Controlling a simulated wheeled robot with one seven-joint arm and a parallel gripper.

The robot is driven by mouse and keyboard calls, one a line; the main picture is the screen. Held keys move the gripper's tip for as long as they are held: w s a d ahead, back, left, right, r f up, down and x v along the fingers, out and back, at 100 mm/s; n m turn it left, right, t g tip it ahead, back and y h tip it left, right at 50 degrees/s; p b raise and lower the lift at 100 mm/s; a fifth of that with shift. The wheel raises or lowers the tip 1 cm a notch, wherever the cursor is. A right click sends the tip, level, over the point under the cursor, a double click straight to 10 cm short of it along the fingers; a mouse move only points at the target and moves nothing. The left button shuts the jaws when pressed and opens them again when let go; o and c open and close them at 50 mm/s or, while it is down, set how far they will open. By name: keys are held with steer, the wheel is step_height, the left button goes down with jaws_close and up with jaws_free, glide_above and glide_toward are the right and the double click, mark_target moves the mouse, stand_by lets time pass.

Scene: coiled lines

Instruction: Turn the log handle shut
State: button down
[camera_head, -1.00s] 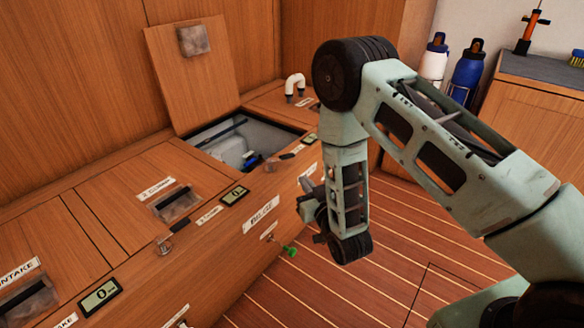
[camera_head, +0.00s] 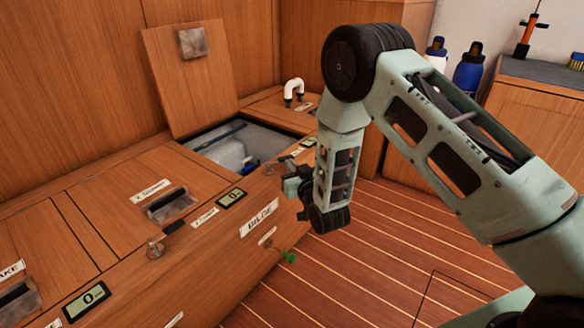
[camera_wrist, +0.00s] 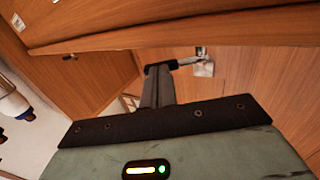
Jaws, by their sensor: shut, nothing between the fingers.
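My gripper (camera_head: 287,181) is shut and empty at the front top edge of the wooden locker, just right of the open hatch. In the wrist view its dark fingertips (camera_wrist: 156,70) are beside a short metal lever (camera_wrist: 188,62) that runs to a metal plate (camera_wrist: 204,68) on the wood. Fingertips and lever look very close; I cannot tell whether they touch. In the head view my gripper covers most of this lever, and a small metal part (camera_head: 269,169) shows to its left. I cannot read a "log" label on it.
An open hatch (camera_head: 245,130) with its lid (camera_head: 187,80) raised lies behind. A white pipe bend (camera_head: 294,90) stands beyond it. A green-tipped handle (camera_head: 288,257) sticks out below the BILGE label (camera_head: 259,217). Another metal fitting (camera_head: 155,248) is at left. The striped floor is clear.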

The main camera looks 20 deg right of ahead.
mark_target(292, 157)
steer(key=shift+w+d+n+y, duration=0.25)
steer(key=shift+n+y, duration=0.25)
steer(key=shift+y, duration=0.3)
steer(key=shift+w+d+n+g+y+p, duration=0.15)
steer(key=shift+w+n+g+y+p, duration=0.15)
steer(key=shift+w+n+y+p, duration=0.35)
steer(key=shift+w+d+n+g+y+p, duration=0.1)
steer(key=shift+w+n+g+y+p, duration=0.2)
steer(key=shift+w+y, duration=0.55)
steer(key=shift+w, duration=0.1)
